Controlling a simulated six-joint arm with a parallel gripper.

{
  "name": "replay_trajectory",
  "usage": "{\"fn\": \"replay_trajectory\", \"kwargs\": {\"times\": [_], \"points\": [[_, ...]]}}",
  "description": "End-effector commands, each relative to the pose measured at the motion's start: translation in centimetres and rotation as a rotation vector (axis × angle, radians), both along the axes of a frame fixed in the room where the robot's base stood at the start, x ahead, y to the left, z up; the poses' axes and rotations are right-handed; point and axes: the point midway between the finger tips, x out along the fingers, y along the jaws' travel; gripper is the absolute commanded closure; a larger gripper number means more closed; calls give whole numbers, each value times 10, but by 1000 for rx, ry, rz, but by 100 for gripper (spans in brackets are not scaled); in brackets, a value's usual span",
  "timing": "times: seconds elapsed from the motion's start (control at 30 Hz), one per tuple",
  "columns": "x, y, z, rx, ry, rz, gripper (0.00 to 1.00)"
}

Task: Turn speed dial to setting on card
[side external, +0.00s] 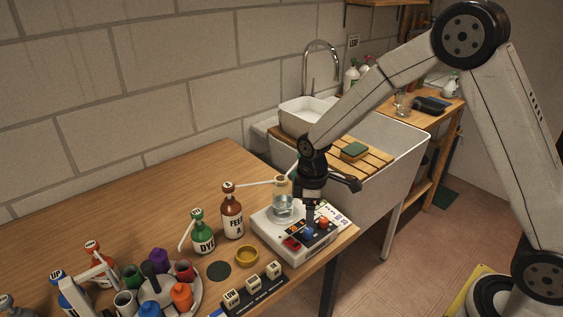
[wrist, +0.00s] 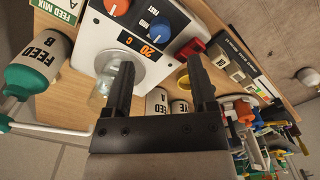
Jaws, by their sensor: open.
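The white stirrer plate (side external: 266,228) stands near the table's right end, with a glass beaker (side external: 283,207) on it. Its dark front panel carries a blue dial (side external: 308,232), an orange dial (side external: 323,222) and a red switch (side external: 291,243). In the wrist view, the blue dial (wrist: 160,30) has a white pointer line and "FAST" printed beside it; the display (wrist: 140,48) reads 20 C. My gripper (side external: 310,219) is over the panel, fingers open and empty. In the wrist view, the blue dial lies beyond the fingertips (wrist: 158,60). A card (wrist: 56,10) reads FEED MIX; its setting is not visible.
A brown FEED A bottle (side external: 232,217) and a green DYE bottle (side external: 203,237) stand left of the plate. A yellow dish (side external: 247,256) and a black rack of labelled blocks (side external: 262,287) are in front. The sink (side external: 375,165) lies behind.

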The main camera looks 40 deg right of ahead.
Motion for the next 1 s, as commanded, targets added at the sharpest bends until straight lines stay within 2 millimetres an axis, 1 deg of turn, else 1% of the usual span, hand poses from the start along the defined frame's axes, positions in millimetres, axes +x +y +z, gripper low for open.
{"fn": "replay_trajectory", "kwargs": {"times": [0.4,0.6,0.8,1.0], "points": [[-1,0,-46,0,1,-1,27],[0,0,-62,0,0,-1,27],[0,0,-68,0,-1,-1,27],[0,0,-68,0,-1,-1,27]]}}
